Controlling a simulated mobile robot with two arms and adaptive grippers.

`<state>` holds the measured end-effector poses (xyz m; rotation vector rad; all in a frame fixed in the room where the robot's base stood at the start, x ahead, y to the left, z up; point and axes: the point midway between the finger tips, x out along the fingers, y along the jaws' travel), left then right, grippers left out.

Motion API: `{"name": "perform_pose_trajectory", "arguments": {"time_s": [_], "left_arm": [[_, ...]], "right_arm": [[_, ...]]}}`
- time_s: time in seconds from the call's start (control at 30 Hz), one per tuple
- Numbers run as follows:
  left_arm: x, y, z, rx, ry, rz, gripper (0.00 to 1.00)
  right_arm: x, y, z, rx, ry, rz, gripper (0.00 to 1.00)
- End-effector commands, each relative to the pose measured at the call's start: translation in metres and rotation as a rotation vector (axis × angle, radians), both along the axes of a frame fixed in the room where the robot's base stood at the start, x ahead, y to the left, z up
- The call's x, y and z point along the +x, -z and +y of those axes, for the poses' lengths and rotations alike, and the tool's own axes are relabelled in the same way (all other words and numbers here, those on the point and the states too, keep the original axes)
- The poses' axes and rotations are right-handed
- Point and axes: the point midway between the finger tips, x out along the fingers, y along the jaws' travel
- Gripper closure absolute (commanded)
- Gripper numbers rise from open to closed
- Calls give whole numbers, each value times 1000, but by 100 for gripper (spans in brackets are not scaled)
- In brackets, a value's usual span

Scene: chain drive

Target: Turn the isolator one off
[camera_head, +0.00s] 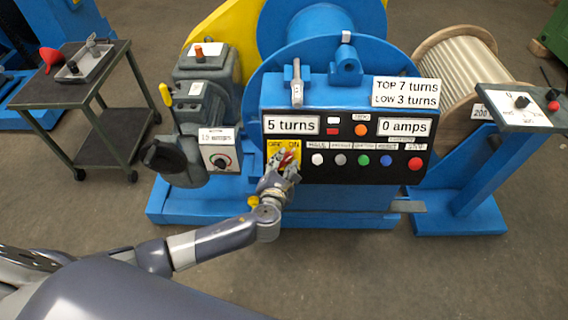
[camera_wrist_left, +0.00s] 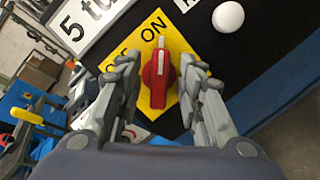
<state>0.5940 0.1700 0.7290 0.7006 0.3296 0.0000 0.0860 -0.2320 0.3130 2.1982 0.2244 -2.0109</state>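The isolator is a red rotary knob (camera_wrist_left: 158,76) with a white pointer stripe on a yellow plate (camera_wrist_left: 151,32). In the left wrist view its stripe points up, near the word ON; the OFF lettering is partly hidden by a finger. My left gripper (camera_wrist_left: 162,92) is open, with its two fingers on either side of the knob and gaps visible on both sides. In the head view the left gripper (camera_head: 286,165) is in front of the yellow plate (camera_head: 271,147) at the panel's lower left. My right gripper is not in view.
The black panel carries a white button (camera_head: 317,159), a green button (camera_head: 364,160) and a red button (camera_head: 415,163) right of the isolator. A grey motor unit (camera_head: 203,75) with a dark handwheel stands left. A trolley (camera_head: 60,100) is at far left.

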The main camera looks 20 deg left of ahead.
Motion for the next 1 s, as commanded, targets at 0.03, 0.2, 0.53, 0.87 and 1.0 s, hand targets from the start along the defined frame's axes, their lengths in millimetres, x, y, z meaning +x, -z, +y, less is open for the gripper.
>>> {"name": "perform_pose_trajectory", "arguments": {"time_s": [0.03, 0.2, 0.53, 0.87, 1.0], "left_arm": [[1, 0, 0, 0, 0, 0, 65], [0, 0, 0, 0, 0, 0, 65], [0, 0, 0, 0, 0, 0, 100], [0, 1, -1, -55, -28, -15, 100], [0, 0, -1, -128, -66, -36, 100]], "right_arm": [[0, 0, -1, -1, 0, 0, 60], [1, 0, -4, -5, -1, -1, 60], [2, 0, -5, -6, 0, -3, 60], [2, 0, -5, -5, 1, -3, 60], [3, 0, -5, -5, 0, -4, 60]]}}
